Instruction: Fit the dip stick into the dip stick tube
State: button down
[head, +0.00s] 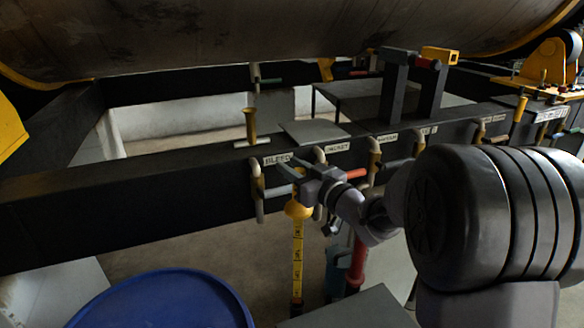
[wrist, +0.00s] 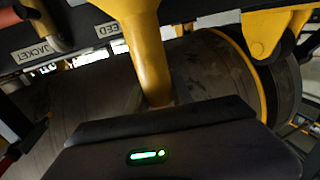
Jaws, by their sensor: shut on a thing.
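The dip stick (head: 297,258) is a yellow strip with dark markings and a rounded yellow top. It hangs roughly upright in front of the dark beam, below the BLEED label. My gripper (head: 293,176) is shut at its upper end, just above the rounded part. In the wrist view the yellow upper part of the stick (wrist: 148,60) runs down behind my dark gripper body, which hides the fingertips. A brass upright with a flared top (head: 251,124) stands on the beam, up and left of the gripper. I cannot tell whether it is the dip stick tube.
A blue drum (head: 160,305) stands at the lower left. The black beam (head: 130,210) with labels and pale hooked brackets runs across behind the gripper. A red pipe (head: 356,265) stands right of the stick. The large tank (head: 250,40) hangs overhead.

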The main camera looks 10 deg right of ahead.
notch_tip(320, 180, down, 13)
jog(key=b, duration=1.1)
jog(key=shift+r+b, duration=0.15)
jog(key=shift+b, duration=0.25)
notch_tip(320, 180, down, 26)
jog(key=shift+f, duration=0.25)
dwell(0.8)
jog(key=c, duration=1)
grip_release()
jog(key=shift+c, duration=0.2)
jog(key=p+v, duration=0.3)
jog(key=v, duration=0.9)
